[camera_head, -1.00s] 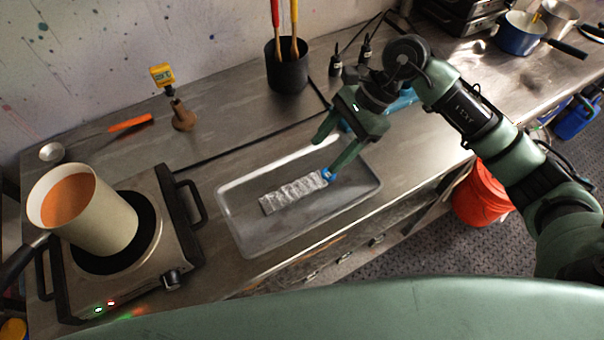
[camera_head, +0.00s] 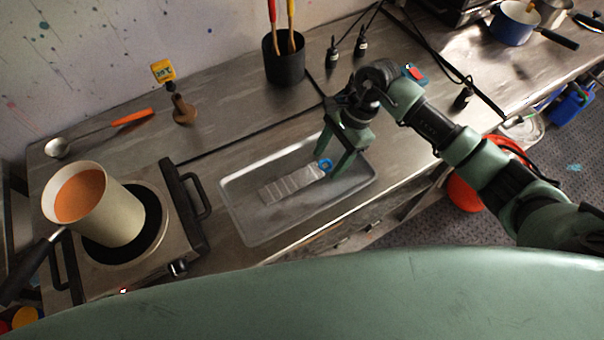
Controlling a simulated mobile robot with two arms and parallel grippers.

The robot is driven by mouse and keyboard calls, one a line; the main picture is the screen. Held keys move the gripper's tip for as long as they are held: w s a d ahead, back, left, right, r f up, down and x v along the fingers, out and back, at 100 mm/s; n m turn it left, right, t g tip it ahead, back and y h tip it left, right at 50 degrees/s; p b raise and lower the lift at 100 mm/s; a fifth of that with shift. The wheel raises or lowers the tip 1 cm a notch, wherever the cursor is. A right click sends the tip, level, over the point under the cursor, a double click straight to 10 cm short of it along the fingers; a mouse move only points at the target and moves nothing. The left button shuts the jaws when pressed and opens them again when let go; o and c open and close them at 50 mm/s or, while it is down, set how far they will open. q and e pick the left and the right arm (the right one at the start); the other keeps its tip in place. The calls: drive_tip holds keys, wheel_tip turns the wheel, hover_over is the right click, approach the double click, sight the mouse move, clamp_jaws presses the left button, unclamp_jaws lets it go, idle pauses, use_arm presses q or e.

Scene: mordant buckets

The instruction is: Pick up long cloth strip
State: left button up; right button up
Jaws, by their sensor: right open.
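The long cloth strip (camera_head: 292,186) is pale grey with cross ridges and lies flat in a shallow clear tray (camera_head: 240,229). A blue clip or tag (camera_head: 325,165) sits at its right end. My right gripper (camera_head: 332,164) is open, pointing down at the tray's right part. Its fingers are around or just above the blue-tagged end; I cannot tell whether they touch it. My left gripper is not in view.
A pot of orange liquid (camera_head: 118,212) stands on a hot plate (camera_head: 187,236) at left. A red bucket (camera_head: 468,194) stands on the floor.

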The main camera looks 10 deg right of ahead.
clamp_jaws()
drive_tip(key=shift+r, duration=0.1)
